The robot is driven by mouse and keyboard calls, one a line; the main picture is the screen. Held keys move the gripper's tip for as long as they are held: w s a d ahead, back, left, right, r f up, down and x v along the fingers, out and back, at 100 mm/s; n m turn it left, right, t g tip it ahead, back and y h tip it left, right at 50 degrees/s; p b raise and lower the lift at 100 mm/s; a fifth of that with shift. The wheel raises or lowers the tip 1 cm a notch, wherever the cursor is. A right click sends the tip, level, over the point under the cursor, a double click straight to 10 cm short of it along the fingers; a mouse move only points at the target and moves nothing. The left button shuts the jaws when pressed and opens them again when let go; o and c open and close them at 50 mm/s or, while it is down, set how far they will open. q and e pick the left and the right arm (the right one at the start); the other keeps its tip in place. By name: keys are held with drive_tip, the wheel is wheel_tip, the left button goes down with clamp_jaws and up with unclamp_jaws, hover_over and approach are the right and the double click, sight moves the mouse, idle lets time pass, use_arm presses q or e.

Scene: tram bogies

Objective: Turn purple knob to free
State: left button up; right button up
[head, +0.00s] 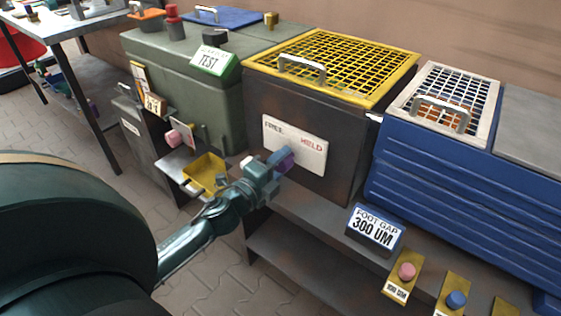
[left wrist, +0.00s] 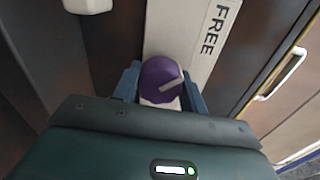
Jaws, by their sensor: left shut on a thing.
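The purple knob (head: 286,158) sits on a white plate (head: 310,150) on the front of a dark box. The plate reads FREE at its left and HELD, in red, at its right. In the left wrist view the purple knob (left wrist: 160,72) bears a light grey pointer stripe, slanting up to the right, and the FREE lettering (left wrist: 220,30) shows at upper right; HELD is out of that view. My left gripper (head: 272,166) is shut on the knob, with a blue finger on each side of it in the left wrist view (left wrist: 162,88). My right gripper is not in view.
The dark box has a yellow mesh lid (head: 335,62). A green cabinet with a TEST sign (head: 212,61) stands left of it, a blue ribbed box (head: 440,180) right. A FOOT GAP 300 UM sign (head: 375,229) and small knobs line the lower front. A yellow tray (head: 206,172) is near my arm.

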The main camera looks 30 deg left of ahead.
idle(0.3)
use_arm(q)
drive_tip(key=o, duration=1)
drive_tip(key=s, duration=0.8)
drive_tip(key=s+a, duration=0.1)
drive_tip(key=s, duration=0.4)
drive_tip(key=shift+s, duration=0.1)
